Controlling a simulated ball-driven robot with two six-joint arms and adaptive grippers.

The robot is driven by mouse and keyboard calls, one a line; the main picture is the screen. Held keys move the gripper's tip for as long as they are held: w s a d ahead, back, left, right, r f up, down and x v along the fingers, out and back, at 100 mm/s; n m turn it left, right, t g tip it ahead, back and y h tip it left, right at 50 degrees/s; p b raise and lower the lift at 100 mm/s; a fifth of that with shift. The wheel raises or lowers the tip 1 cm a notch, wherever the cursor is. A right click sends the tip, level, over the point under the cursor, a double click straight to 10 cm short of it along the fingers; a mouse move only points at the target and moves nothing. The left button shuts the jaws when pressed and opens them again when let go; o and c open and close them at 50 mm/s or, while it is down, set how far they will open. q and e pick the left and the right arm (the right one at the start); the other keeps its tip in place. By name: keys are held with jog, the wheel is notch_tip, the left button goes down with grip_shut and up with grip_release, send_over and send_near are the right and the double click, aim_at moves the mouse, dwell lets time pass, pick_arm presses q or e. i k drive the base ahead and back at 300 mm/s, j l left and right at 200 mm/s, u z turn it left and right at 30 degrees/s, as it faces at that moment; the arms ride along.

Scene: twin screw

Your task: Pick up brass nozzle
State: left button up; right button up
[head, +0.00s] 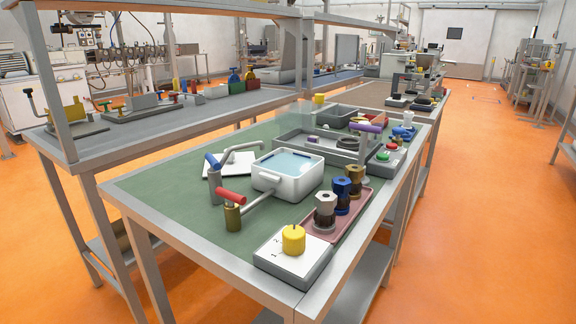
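A brass nozzle (355,172) with a hexagonal top stands upright on a reddish tray (331,236) near the right edge of the green-topped bench. It is the farthest of three similar nozzles in a row. A blue nozzle (342,187) stands just in front of it, and a silver nozzle (325,202) is nearest. The lower part of the brass nozzle is dark and partly hidden by the blue one. Neither of my grippers is in view.
A white basin (287,187) of water stands left of the tray. A yellow knob (293,239) on a numbered box is at the near corner. A red-handled brass valve (233,215) is left. A purple-topped post (366,128) stands behind the nozzles. The bench's near-left surface is clear.

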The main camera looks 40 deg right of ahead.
aim_at(355, 172)
jog(key=z, duration=1.5)
